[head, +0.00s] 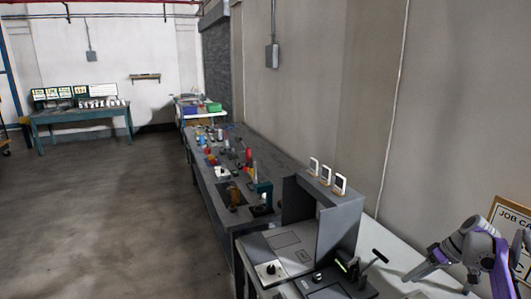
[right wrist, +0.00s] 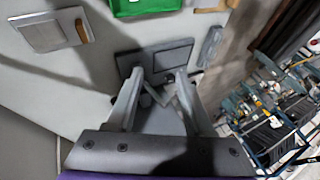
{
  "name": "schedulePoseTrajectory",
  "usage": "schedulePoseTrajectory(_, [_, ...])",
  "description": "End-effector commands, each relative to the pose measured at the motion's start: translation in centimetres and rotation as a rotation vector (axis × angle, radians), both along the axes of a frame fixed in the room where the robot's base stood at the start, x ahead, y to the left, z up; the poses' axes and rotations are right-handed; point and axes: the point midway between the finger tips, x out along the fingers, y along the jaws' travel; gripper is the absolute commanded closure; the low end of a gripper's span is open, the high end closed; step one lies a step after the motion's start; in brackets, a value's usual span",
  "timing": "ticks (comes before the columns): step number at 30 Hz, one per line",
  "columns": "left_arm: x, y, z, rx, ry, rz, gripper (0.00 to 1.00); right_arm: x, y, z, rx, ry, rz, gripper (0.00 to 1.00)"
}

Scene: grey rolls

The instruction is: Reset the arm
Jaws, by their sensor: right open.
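My right arm, grey with purple parts, comes in at the lower right of the head view, with the gripper end (head: 418,272) low over the white table. In the right wrist view the two grey fingers of the right gripper (right wrist: 160,82) stand apart. I see nothing held between them. Dark flat plates (right wrist: 155,60) on a pale surface lie beyond the fingertips. My left gripper is not in the head view.
A grey box-like station (head: 335,225) with several small white frames on top stands left of my right arm. A long workbench (head: 215,180) full of small items runs back along the wall. A green bin (right wrist: 145,6) shows in the right wrist view. The floor (head: 110,220) at left is clear.

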Motion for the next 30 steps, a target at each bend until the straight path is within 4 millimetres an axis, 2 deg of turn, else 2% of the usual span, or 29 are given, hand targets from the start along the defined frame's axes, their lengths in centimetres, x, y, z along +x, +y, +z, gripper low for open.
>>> schedulePoseTrajectory(1, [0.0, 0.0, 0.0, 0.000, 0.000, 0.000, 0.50, -0.1, 1.4, 0.6, -0.015, 0.007, -0.005, 0.48])
schedulePoseTrajectory(5, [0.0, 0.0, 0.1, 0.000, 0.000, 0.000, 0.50, -0.9, 4.3, 1.8, -0.060, 0.028, -0.038, 0.48])
schedulePoseTrajectory(11, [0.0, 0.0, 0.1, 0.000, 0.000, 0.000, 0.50, -3.8, 10.1, 3.5, -0.148, 0.050, -0.101, 0.48])
schedulePoseTrajectory(15, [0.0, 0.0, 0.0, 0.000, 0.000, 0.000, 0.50, -7.4, 14.5, 4.1, -0.219, 0.047, -0.155, 0.48])
schedulePoseTrajectory(20, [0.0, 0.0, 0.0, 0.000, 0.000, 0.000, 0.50, -12.5, 18.8, 3.7, -0.293, 0.022, -0.214, 0.48])
schedulePoseTrajectory(26, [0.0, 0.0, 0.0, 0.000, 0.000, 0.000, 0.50, -19.7, 22.9, 1.6, -0.363, -0.039, -0.283, 0.48])
schedulePoseTrajectory(30, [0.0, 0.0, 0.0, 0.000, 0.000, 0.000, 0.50, -24.7, 24.9, -1.0, -0.396, -0.098, -0.327, 0.48])
